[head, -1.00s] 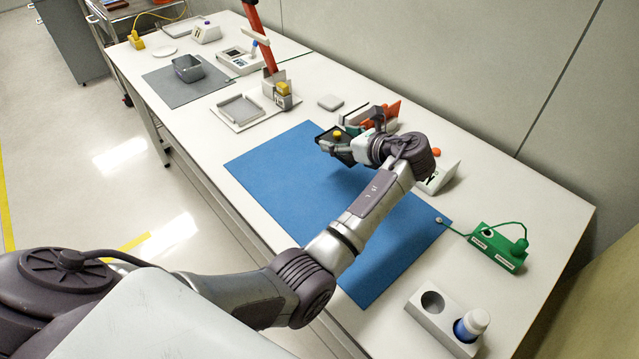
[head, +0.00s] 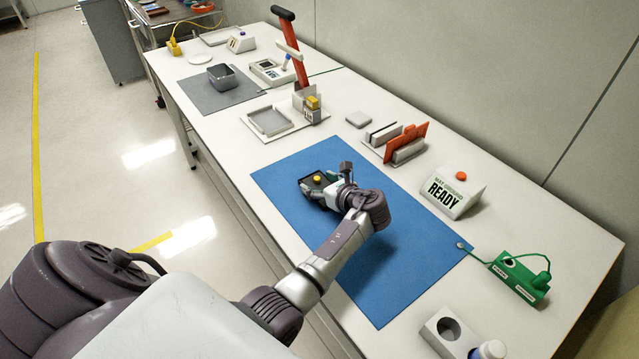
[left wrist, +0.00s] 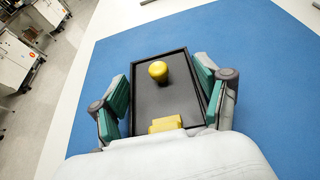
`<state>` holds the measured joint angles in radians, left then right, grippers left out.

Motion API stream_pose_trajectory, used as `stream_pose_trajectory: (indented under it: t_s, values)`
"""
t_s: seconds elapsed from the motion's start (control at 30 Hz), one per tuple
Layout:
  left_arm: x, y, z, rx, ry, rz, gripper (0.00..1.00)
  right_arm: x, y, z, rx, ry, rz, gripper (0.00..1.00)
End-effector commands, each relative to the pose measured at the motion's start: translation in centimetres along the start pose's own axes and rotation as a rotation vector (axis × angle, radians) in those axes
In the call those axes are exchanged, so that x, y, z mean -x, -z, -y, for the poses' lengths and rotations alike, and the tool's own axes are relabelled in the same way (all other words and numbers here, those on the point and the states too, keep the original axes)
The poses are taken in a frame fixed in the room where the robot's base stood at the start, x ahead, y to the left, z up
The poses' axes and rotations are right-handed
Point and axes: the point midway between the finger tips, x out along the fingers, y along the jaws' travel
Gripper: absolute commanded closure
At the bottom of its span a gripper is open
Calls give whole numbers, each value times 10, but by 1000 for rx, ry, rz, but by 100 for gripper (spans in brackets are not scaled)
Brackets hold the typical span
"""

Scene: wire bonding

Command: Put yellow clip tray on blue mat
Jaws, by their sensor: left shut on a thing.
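The yellow clip tray is a shallow black tray (head: 309,186) with a round yellow piece standing in it. My left gripper (head: 324,184) is shut on it, over the far left part of the blue mat (head: 355,265). In the left wrist view the black tray (left wrist: 178,98) lies between the two teal-padded fingers of my left gripper (left wrist: 163,88), with a yellow block at its near end. The blue mat (left wrist: 265,60) spreads around it. I cannot tell whether the tray touches the mat. My right gripper is not in view.
Behind the mat stand an orange-and-grey rack (head: 405,145) and a white READY box (head: 453,193). A green box (head: 520,278) with a cable is at the right. A grey tray (head: 270,121) is beyond the mat's left end. The mat's near part is clear.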

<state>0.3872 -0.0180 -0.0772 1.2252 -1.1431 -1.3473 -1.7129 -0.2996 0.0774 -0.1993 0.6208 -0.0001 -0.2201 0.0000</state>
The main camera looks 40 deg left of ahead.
Motion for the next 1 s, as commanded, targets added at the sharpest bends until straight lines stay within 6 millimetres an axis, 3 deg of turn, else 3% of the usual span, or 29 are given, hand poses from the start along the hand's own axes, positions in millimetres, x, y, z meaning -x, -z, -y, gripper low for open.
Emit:
stream_pose_trajectory:
  t_s: [0.27,0.3,0.43,0.8,1.0]
  values:
    - [0,1,0,1,1,1,62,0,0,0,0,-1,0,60]
    - [-1,2,0,0,1,1,24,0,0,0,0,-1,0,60]
    - [0,1,0,0,1,1,2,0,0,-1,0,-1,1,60]
    - [1,0,0,1,1,1,0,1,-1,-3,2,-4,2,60]
    - [26,-5,0,-2,2,-1,0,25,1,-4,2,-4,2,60]
